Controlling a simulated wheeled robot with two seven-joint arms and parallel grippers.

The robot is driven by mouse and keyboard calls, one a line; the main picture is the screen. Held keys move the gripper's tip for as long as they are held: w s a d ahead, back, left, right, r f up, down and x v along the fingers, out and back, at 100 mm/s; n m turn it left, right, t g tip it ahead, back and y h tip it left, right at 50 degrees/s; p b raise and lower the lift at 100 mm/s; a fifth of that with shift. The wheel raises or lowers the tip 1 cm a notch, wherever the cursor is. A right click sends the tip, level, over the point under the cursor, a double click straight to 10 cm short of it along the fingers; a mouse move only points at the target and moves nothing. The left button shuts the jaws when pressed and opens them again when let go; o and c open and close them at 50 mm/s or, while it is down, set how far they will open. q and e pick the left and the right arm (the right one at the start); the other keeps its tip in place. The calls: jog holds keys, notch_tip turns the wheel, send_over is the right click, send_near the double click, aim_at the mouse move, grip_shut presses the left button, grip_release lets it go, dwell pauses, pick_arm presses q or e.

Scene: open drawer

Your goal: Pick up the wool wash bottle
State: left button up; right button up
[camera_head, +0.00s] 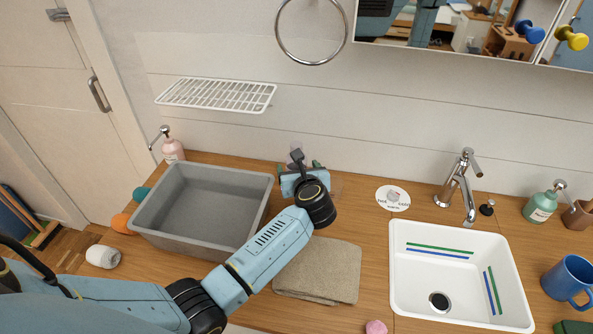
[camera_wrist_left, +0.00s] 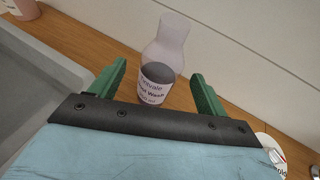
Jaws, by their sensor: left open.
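The bottle looks just ahead of or between the fingertips; I cannot tell how deep. My right gripper is not in view.
A grey bin (camera_head: 205,205) stands left of the gripper. A folded brown towel (camera_head: 325,272) lies in front. A white round card (camera_head: 393,198) and white sink (camera_head: 455,285) are to the right. A wire shelf (camera_head: 215,95) is on the wall above.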

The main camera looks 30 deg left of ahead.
pick_arm(q)
jog(key=shift+b+x, duration=0.3)
jog(key=shift+x, duration=3.1)
jog(key=shift+d+f, duration=0.1)
jog(key=shift+f, duration=0.05)
jog(key=c, duration=1.2)
